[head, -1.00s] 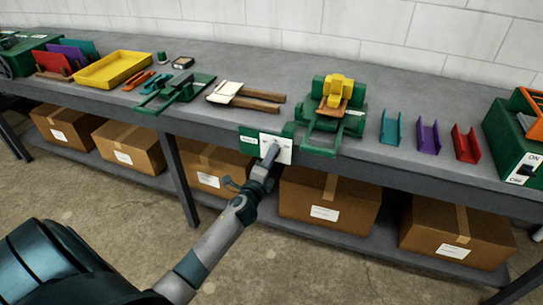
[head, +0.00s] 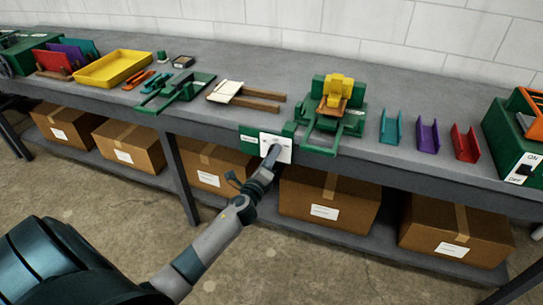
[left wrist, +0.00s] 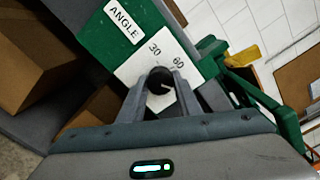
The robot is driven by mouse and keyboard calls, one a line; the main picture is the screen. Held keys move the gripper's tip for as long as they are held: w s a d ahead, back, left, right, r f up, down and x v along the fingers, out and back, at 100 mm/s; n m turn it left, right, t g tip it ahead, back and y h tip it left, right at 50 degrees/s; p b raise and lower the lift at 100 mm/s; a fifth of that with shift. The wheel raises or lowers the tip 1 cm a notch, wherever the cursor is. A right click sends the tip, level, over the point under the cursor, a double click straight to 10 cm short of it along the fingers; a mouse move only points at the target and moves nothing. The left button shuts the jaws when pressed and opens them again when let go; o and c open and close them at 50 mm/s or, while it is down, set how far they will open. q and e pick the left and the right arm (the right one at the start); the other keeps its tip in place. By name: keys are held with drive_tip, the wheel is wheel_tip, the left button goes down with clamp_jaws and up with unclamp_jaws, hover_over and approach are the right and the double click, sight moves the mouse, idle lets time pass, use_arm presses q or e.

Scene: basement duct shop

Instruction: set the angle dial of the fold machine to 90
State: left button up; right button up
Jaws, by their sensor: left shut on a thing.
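The fold machine (head: 334,106) is green with a yellow top part and stands at the bench's front edge. Its white dial plate (head: 268,140) faces me beside a green label panel, which reads ANGLE (left wrist: 122,22) in the left wrist view. The marks 30 and 60 show on the dial plate (left wrist: 136,68) there; any other marks are hidden. My left gripper (head: 272,153) is at the dial, shut on the black knob (left wrist: 160,76), with a finger on either side. I cannot tell exactly where the knob points. My right gripper is not in view.
The grey bench (head: 400,72) also holds a yellow tray (head: 112,69), teal (head: 391,128), purple (head: 428,135) and red (head: 466,143) channels, and a green switch box (head: 515,135) at right. Cardboard boxes (head: 328,200) fill the shelf below. The floor in front is clear.

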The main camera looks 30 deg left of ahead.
use_arm(q)
drive_tip(key=o, duration=1)
drive_tip(key=shift+c, duration=0.2)
drive_tip(key=shift+o, duration=0.6)
drive_tip(key=shift+s, duration=0.1)
